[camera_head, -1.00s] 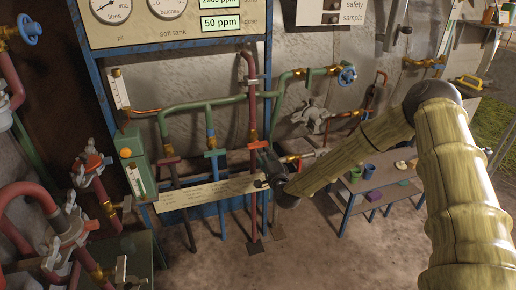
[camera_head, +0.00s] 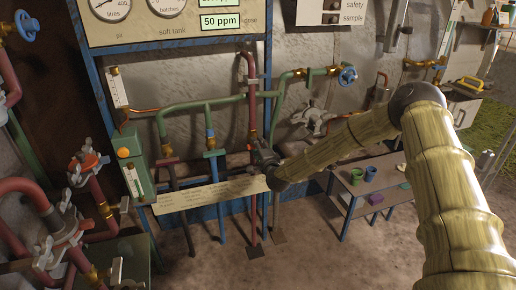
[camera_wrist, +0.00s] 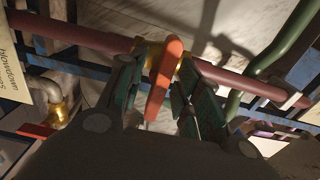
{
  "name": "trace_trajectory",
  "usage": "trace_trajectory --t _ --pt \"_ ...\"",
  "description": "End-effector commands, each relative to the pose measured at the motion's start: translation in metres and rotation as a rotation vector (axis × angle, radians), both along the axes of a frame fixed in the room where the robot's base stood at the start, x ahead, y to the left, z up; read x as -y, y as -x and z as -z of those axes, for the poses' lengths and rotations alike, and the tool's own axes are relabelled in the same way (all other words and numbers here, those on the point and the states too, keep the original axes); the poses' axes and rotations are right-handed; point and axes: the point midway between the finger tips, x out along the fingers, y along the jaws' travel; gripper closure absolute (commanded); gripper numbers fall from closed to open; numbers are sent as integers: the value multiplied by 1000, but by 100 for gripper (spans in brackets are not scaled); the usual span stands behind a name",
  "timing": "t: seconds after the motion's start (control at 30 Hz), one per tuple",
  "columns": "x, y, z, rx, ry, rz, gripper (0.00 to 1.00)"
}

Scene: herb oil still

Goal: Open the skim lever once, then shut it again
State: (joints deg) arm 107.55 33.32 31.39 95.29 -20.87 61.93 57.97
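An orange lever (camera_wrist: 164,80) sits on a brass valve (camera_wrist: 150,55) in a dark red pipe (camera_wrist: 85,35) in the wrist view. I cannot read a label that names it as the skim lever. My gripper (camera_wrist: 155,97) is open, with the lever between its two dark green fingers. A gap shows on the left of the lever; contact on the right cannot be told. In the head view my gripper (camera_head: 262,156) is at the vertical red pipe (camera_head: 252,105) on the blue frame, and the lever is hidden there.
A green pipe (camera_head: 183,105) and a long label strip (camera_head: 205,193) lie close to my gripper. A second brass valve (camera_wrist: 58,113) with a red handle is at left in the wrist view, near a partly readable sign (camera_wrist: 12,70). A small bench (camera_head: 352,205) stands to the right.

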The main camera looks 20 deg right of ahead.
Motion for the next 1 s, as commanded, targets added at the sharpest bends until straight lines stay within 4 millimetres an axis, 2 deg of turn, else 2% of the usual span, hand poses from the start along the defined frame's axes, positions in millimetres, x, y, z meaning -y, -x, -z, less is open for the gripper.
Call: trace_trajectory --t 0.07,0.23,0.27,0.43,0.53,1.0 --pt "0 0 0 0 0 0 68" --pt "0 0 0 0 0 0 99" --pt "0 0 0 0 0 0 100" --pt "0 0 0 0 7 0 100" --pt "0 0 -2 2 70 -1 100" --pt "-1 0 -1 23 669 -3 100"
